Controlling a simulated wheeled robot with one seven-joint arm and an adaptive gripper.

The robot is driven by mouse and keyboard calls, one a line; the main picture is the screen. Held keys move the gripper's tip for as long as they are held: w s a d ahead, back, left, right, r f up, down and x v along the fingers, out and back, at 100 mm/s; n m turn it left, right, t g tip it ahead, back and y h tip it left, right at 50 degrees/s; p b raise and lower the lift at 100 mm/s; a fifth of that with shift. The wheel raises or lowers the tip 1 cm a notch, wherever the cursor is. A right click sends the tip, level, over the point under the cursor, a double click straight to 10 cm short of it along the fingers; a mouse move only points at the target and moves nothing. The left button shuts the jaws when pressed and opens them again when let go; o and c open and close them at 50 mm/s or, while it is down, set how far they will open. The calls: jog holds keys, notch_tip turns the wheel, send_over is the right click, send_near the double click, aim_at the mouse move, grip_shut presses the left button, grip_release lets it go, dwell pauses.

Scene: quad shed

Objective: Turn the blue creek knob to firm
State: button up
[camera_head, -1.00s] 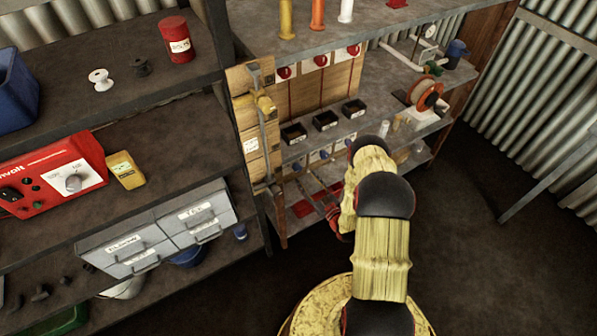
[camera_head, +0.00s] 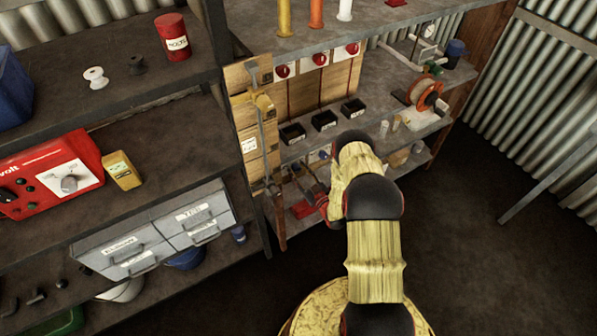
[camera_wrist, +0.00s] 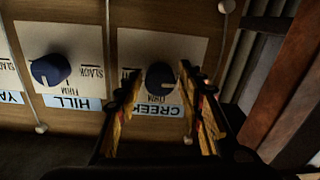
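The dark blue creek knob (camera_wrist: 161,77) sits on a white plate above a pale blue CREEK label (camera_wrist: 160,109) in the wrist view. FIRM is printed just below the knob and SLACK beside it; its pointer is too dark to read. My gripper (camera_wrist: 163,73) is open, with one yellow finger on each side of the creek knob. A small gap shows left of the knob; the right fingertip is very close, and I cannot tell if it touches. In the head view my arm hides the creek knob.
The blue hill knob (camera_wrist: 50,70) is on the plate to the left, with its HILL label (camera_wrist: 73,103). A brown wooden post (camera_wrist: 300,95) stands at the right. In the head view, small black trays (camera_head: 324,121) sit on the shelf above the knobs.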

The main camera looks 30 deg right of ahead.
jog(key=c, duration=0.8)
jog(key=shift+m, duration=0.3)
jog(key=shift+c, duration=0.2)
jog(key=m+b, duration=0.1)
jog(key=m, duration=0.2)
jog(key=shift+f+m+b, duration=0.1)
jog(key=shift+m+b, duration=0.2)
jog(key=m+b, duration=0.1)
jog(key=m, duration=0.3)
jog(key=shift+m, duration=0.4)
jog(key=m+b, duration=0.1)
jog(key=m, duration=0.3)
jog(key=shift+m+h+b, duration=0.3)
jog(key=shift+m+b, duration=0.1)
jog(key=shift+m, duration=2.2)
jog(key=o, duration=1.1)
jog(key=shift+c, duration=0.2)
